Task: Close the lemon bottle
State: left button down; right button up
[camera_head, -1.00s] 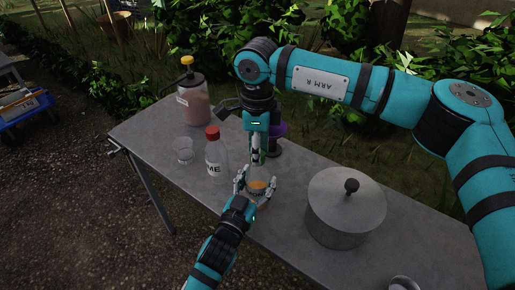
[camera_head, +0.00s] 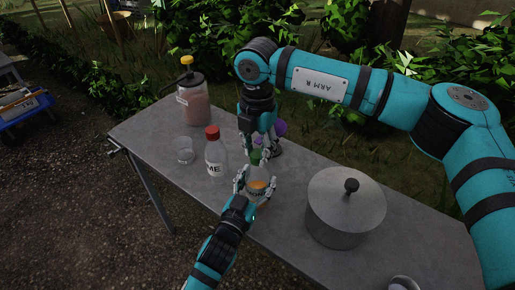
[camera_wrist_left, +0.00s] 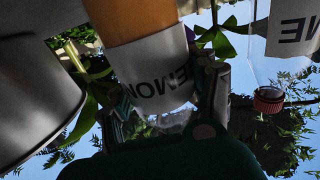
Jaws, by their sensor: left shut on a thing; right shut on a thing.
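The lemon bottle (camera_head: 257,187), clear with orange contents, stands on the table. My left gripper (camera_head: 254,190) is shut around its body. In the left wrist view the bottle (camera_wrist_left: 145,20) appears upside down, with its LEMON label (camera_wrist_left: 155,75) in front of my left gripper's fingers (camera_wrist_left: 165,115). My right gripper (camera_head: 258,150) is directly above the bottle, pointing down and shut on a green cap (camera_head: 255,158). The cap is at the bottle's mouth; whether it is seated cannot be told, as the fingers partly hide it.
The lime bottle (camera_head: 215,158) with a red cap stands just left of the lemon bottle. A glass (camera_head: 184,155) and a pump jar (camera_head: 194,105) are farther left. A large lidded pot (camera_head: 345,215) is close on the right. A purple object (camera_head: 280,128) is behind my right gripper.

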jog(key=o, duration=0.8)
jog(key=shift+c, duration=0.2)
jog(key=shift+r, duration=0.1)
notch_tip(320, 180, up, 12)
pick_arm(q)
jog(key=shift+c, duration=1.4)
grip_release()
jog(key=v, duration=1.2)
